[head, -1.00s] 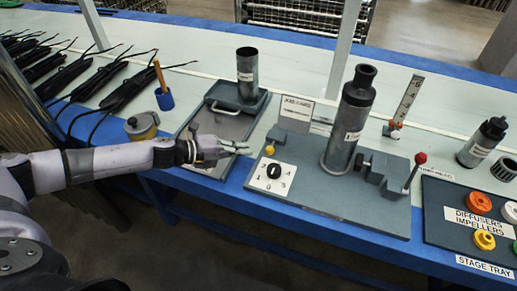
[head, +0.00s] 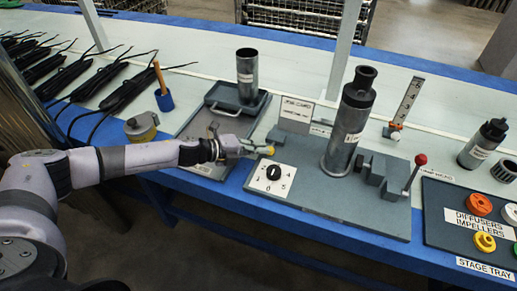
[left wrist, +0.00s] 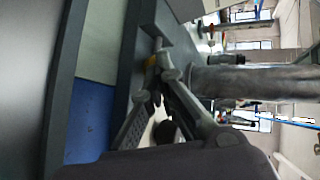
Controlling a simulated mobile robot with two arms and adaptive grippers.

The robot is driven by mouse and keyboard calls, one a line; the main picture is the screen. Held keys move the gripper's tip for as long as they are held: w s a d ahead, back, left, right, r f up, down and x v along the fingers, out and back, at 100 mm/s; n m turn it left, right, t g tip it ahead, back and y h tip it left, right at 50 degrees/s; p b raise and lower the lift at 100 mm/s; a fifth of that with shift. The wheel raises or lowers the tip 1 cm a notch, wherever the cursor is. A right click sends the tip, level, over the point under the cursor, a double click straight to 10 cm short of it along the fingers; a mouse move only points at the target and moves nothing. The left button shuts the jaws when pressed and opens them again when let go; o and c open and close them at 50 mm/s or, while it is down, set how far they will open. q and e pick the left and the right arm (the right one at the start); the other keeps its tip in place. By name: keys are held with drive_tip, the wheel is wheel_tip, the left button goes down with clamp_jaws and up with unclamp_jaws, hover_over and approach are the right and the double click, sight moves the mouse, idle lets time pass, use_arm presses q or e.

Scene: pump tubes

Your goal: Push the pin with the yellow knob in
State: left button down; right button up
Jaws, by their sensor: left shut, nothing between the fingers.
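The yellow knob (head: 270,150) of the pin sits at the left end of the grey fixture plate (head: 330,208), beside a small grey block. My left gripper (head: 262,150) is shut and empty, with its fingertips at the knob, seemingly touching it. The pin's shaft cannot be made out. My right gripper is not in view.
A numbered dial (head: 272,172) lies just in front of the knob. A tall metal cylinder (head: 347,130) and a red-knobbed lever (head: 420,160) stand to the right. A grey tray (head: 200,130) lies behind my wrist. The job card (head: 296,108) stands behind the plate.

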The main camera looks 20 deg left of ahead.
use_arm(q)
drive_tip(key=shift+w, duration=0.7)
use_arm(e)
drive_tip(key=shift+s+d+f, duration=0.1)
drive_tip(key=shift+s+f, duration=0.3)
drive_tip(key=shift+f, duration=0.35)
use_arm(q)
drive_tip(key=shift+v, duration=4)
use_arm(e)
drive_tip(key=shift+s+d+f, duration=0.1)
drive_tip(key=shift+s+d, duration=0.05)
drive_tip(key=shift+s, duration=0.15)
